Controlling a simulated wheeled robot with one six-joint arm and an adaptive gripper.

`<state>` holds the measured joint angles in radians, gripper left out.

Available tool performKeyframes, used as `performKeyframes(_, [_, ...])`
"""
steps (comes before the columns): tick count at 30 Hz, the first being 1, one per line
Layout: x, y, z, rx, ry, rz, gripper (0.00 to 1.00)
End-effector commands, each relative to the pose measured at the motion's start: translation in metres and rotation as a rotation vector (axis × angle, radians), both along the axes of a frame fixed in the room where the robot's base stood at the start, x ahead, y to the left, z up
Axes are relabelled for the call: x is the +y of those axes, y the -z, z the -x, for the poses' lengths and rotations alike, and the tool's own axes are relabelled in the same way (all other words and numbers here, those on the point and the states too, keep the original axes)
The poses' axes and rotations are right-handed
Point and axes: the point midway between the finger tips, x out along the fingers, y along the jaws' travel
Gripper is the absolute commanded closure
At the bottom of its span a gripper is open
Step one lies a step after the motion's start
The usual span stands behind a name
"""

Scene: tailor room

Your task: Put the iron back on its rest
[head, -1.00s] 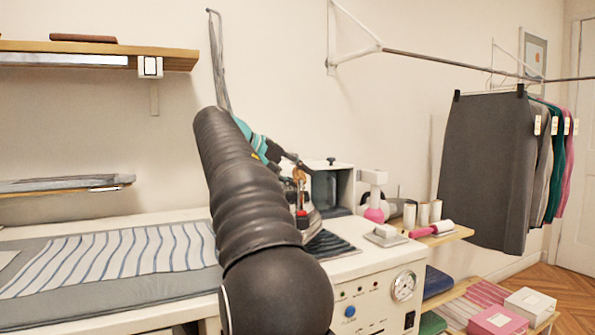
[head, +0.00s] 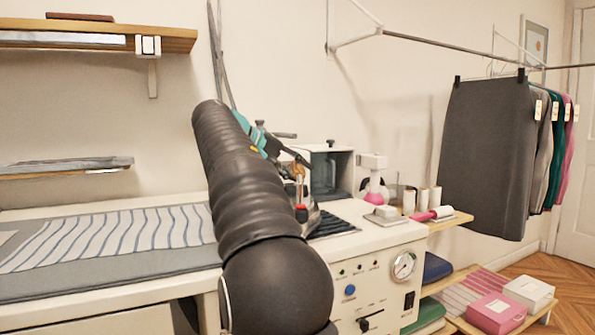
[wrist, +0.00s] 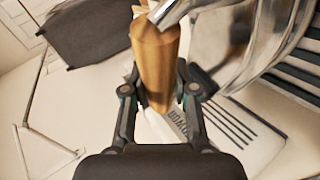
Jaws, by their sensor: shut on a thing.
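The iron has a shiny silver body (wrist: 265,40) and a wooden handle (wrist: 155,60). In the wrist view my gripper (wrist: 156,88) is shut on the handle, one finger on each side. In the head view the iron (head: 309,212) is partly hidden behind my black arm. The rest is a dark ribbed pad (head: 335,226) on the white station top, just right of the iron. Its dark ribs (wrist: 228,128) also show under and beside the silver body in the wrist view. I cannot tell whether the iron touches it.
A grey box (head: 331,170) stands behind the iron. A pink-based device (head: 374,185), white spools (head: 422,200) and a pink roller (head: 432,214) are to the right. The control panel (head: 375,290) is in front. Striped cloth (head: 115,240) covers the left board. Skirts (head: 485,155) hang at right.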

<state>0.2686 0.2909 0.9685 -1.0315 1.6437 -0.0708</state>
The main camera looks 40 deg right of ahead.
Motion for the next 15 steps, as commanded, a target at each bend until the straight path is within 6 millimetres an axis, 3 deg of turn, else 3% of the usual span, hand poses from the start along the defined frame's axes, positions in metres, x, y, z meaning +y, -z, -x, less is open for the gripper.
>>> performKeyframes(15, [-0.0001,0.0006,0.0013,-0.006,0.001,0.006,1.0])
